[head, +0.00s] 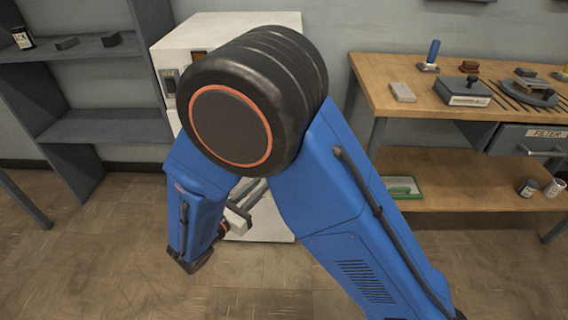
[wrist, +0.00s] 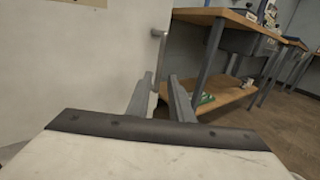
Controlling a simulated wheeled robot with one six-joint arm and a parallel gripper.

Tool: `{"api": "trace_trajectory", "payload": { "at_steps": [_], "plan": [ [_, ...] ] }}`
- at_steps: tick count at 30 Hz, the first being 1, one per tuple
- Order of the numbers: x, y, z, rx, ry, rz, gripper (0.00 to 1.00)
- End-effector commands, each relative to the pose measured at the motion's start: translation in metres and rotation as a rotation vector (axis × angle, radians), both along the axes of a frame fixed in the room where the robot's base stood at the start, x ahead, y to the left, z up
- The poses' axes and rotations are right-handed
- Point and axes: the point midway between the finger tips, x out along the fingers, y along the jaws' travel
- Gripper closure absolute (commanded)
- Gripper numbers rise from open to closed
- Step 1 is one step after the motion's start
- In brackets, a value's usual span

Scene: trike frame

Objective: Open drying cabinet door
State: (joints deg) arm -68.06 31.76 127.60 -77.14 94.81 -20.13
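The white drying cabinet (head: 225,28) stands against the wall behind my arm in the head view, and my arm hides most of its front. In the wrist view its pale door (wrist: 85,60) fills the left side. A grey vertical bar handle (wrist: 162,55) stands out near the door's right edge. My gripper (wrist: 160,78) is open, with its two fingers apart. The handle's lower part shows in the gap between the fingers; I cannot tell whether they touch it. In the head view the gripper (head: 240,205) is low before the cabinet, partly hidden by my arm. The door looks shut.
A wooden workbench (head: 375,70) with tools and a filter drawer (head: 528,138) stands to the right. Its lower shelf (head: 450,165) holds a green-edged item (head: 402,187) and small jars. A grey shelf unit (head: 110,125) stands at left. The floor in front is clear.

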Motion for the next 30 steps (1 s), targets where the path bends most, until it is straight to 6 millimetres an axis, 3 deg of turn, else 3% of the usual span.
{"api": "trace_trajectory", "payload": {
  "at_steps": [18, 30],
  "plan": [
    [0.083, -0.061, 0.0, 0.001, -0.001, -0.004, 0.8],
    [0.108, -0.078, 0.0, 0.001, 0.0, -0.001, 0.8]
  ]
}}
